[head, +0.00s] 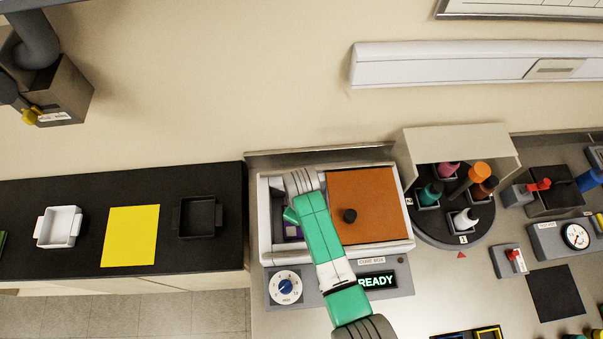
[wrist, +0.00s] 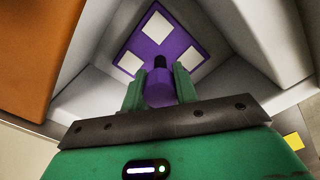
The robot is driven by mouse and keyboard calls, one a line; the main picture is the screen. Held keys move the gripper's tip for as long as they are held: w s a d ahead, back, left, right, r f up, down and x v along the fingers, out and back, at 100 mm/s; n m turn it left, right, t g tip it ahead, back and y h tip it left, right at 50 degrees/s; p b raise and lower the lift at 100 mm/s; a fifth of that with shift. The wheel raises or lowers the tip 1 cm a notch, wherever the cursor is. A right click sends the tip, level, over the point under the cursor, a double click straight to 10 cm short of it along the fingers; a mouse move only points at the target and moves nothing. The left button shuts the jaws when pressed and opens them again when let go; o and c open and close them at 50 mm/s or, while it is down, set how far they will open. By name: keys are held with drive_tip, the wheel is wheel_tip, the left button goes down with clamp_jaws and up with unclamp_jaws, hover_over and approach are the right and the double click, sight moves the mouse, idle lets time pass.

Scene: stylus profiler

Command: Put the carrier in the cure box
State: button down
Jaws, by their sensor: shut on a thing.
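The cure box (head: 406,244) is a white box with an orange lid (head: 365,200) that has a black knob; the lid lies over its right part and the left part is open. My green gripper (head: 292,217) reaches down into the open left part. In the wrist view my gripper (wrist: 160,88) is shut on the purple post of the carrier (wrist: 153,34), a purple plate with white squares. The carrier is inside the white walls of the box; whether it touches the floor I cannot tell. In the head view my arm hides most of the carrier (head: 292,232).
A panel with a dial (head: 285,287) and a lit READY display (head: 377,281) is at the box's front. A carousel of bottles (head: 456,228) stands right. On the dark counter left are a white tray (head: 59,228), a yellow mat (head: 131,237) and a black tray (head: 200,217).

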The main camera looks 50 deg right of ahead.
drive_tip(key=c, duration=1.1)
unclamp_jaws()
drive_tip(key=shift+f, duration=0.1)
wheel_tip(320, 180, up, 12)
drive_tip(key=shift+r+p, duration=0.15)
drive_tip(key=shift+p, duration=0.25)
